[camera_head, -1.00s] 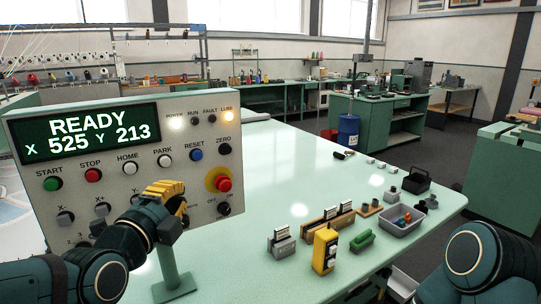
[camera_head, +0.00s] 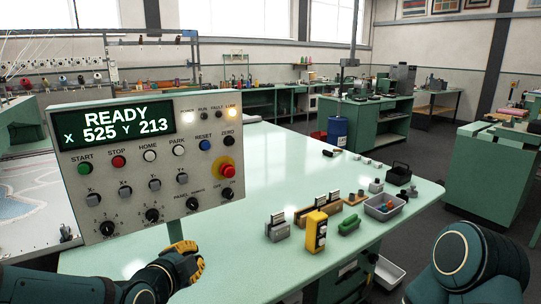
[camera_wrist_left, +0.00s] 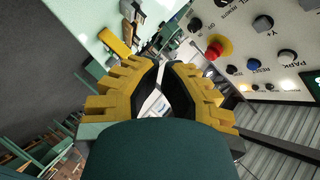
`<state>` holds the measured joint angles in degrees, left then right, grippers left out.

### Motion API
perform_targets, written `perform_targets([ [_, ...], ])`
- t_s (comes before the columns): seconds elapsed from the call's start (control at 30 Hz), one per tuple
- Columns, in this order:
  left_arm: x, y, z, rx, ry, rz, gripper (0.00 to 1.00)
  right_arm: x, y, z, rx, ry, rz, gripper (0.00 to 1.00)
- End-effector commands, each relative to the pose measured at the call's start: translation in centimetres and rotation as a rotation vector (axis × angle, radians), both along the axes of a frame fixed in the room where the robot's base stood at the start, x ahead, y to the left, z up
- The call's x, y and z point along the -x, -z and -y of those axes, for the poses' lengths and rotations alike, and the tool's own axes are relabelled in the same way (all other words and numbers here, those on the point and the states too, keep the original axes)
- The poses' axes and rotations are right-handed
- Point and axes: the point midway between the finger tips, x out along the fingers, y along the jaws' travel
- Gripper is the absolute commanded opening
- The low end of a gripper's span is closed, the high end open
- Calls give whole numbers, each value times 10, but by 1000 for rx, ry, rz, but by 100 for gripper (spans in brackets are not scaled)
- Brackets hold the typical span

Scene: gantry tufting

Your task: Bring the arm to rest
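The control panel (camera_head: 100,185) stands on a green post at the left. Its screen (camera_head: 112,130) reads READY, X 525 Y 213. My left gripper (camera_head: 188,262), with yellow toothed fingers, is below and to the right of the panel, apart from it, over the near edge of the table. In the left wrist view the fingers (camera_wrist_left: 160,75) show a gap between them and nothing in it. The panel's red knob (camera_wrist_left: 218,46) shows at upper right there. My right arm shows at the lower right; its gripper is out of view.
The pale green table (camera_head: 260,175) has a clear middle. On its right part are a yellow device (camera_head: 317,231), a green block (camera_head: 349,224), a grey tray (camera_head: 385,207) and a black basket (camera_head: 399,174). A blue drum (camera_head: 338,131) and green benches stand behind.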

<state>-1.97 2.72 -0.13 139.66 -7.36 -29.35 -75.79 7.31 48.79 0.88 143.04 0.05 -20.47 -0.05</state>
Motion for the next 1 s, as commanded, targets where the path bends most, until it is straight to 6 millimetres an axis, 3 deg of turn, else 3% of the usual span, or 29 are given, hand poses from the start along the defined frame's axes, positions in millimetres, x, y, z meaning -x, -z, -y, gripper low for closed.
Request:
perform_targets([
  [0.03,0,31,5,69,-19,-92,0,0,0,0,0,0,-1,47],
  [0.27,30,170,27,445,-232,-547,0,0,0,0,0,0,-1,47],
  [0.4,69,246,41,643,-433,-817,0,0,0,0,0,0,-1,47],
  [0.5,102,291,51,759,-597,-988,0,0,0,0,0,0,-1,47],
  [0.6,132,323,59,843,-751,-1120,0,0,0,0,0,0,-1,47],
  [0.7,155,343,64,894,-869,-1207,0,0,0,0,0,0,-1,47],
  [0.83,171,355,68,926,-952,-1259,0,0,0,0,0,0,-1,47],
  [1.0,173,357,69,933,-969,-1267,0,0,0,0,0,0,-1,47],
])
